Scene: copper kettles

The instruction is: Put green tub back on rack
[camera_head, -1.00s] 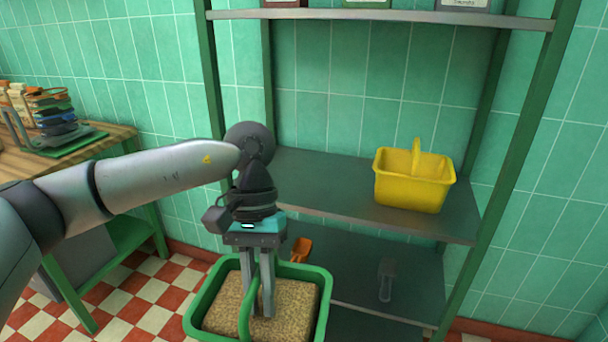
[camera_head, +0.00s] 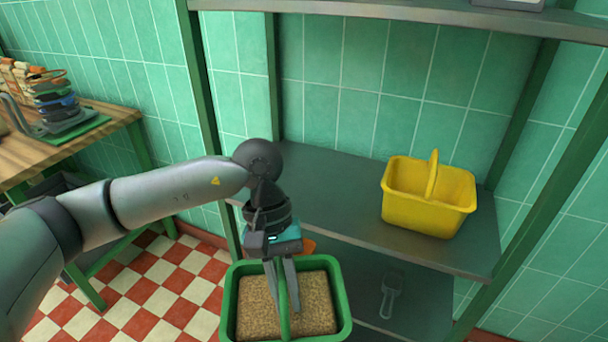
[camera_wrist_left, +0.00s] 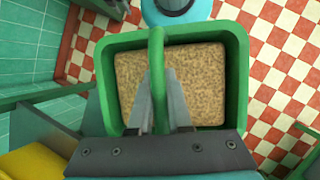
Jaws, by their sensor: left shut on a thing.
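The green tub (camera_head: 344,305) hangs from my left gripper (camera_head: 282,292) in the head view, low in front of the rack. It holds a brown grainy filling and looks about level. My left gripper is shut on the tub's green handle, which also shows between the fingers in the left wrist view (camera_wrist_left: 157,75). The rack (camera_head: 365,212) has green posts and grey shelves. A yellow tub (camera_head: 428,200) stands on the right part of its middle shelf. My right gripper is not in view.
The middle shelf is bare left of the yellow tub. A grey scoop (camera_head: 390,295) and an orange thing (camera_head: 305,246) are on the lower shelf. A wooden table (camera_head: 60,150) with stacked items stands at left. Part of the upper shelf (camera_head: 420,14) overhangs.

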